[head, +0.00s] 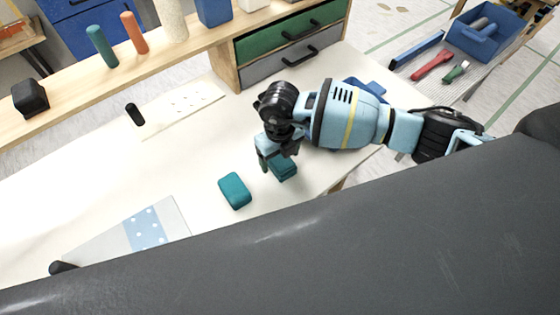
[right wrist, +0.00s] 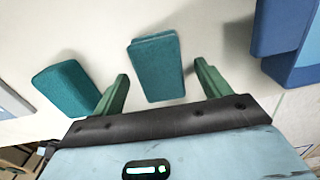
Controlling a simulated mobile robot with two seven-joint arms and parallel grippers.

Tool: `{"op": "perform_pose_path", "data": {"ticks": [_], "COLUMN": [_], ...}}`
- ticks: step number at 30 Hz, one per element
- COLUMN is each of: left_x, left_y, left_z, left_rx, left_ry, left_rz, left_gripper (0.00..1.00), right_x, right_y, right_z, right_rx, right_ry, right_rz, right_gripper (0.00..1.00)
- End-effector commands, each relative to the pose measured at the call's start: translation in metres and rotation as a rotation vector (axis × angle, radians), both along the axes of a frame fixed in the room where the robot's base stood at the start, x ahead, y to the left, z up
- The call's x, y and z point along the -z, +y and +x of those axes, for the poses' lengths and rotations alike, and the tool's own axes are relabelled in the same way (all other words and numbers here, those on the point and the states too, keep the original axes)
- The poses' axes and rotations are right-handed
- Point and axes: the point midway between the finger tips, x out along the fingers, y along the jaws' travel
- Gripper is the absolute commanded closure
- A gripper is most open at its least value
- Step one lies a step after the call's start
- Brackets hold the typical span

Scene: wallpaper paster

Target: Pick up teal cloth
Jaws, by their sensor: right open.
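Two teal block-shaped cloths lie on the white table. One teal cloth (head: 235,191) lies alone on the bare table, and it also shows at the left of the right wrist view (right wrist: 66,88), outside the fingers. The other teal cloth (head: 284,169) is at my right gripper (head: 275,163), partly hidden by it in the head view. In the right wrist view this cloth (right wrist: 157,66) lies ahead of and between the spread green fingers (right wrist: 162,86), with a gap on both sides. My right gripper is open and empty. My left gripper is out of view.
A blue object (right wrist: 282,38) lies right of the fingers, mostly hidden behind my arm in the head view. A patterned sheet (head: 148,229) lies front left, another sheet (head: 184,107) farther back. A drawer unit (head: 290,45) and shelf stand behind.

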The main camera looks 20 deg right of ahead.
Motion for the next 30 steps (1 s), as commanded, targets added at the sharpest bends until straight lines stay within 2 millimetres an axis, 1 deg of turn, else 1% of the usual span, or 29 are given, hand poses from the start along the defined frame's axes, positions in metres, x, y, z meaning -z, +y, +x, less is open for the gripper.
{"op": "perform_pose_path", "data": {"ticks": [1, 4, 6, 11, 14, 22, 23, 30], "left_x": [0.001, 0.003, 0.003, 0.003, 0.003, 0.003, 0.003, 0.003], "left_y": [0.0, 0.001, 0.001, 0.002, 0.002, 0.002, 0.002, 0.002], "left_z": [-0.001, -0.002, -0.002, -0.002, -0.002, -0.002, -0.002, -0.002], "left_rx": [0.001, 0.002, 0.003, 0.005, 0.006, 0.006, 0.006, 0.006], "left_ry": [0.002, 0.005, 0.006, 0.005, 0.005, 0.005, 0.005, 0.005], "left_rz": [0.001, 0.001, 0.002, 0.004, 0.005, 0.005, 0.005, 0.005], "left_gripper": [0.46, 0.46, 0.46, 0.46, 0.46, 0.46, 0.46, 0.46], "right_x": [0.009, 0.02, 0.022, 0.022, 0.021, 0.021, 0.021, 0.02], "right_y": [0.0, 0.0, 0.0, 0.0, 0.0, 0.0, 0.0, 0.0], "right_z": [0.0, 0.0, 0.0, 0.0, 0.0, 0.0, 0.001, 0.001], "right_rx": [0.001, 0.0, 0.0, 0.0, 0.0, 0.0, 0.0, 0.0], "right_ry": [0.002, 0.001, 0.0, -0.001, -0.001, -0.001, -0.001, -0.002], "right_rz": [0.0, 0.0, 0.0, 0.0, 0.0, 0.0, 0.0, 0.001], "right_gripper": [0.24, 0.24, 0.24, 0.24, 0.34, 0.69, 0.72, 0.72]}}
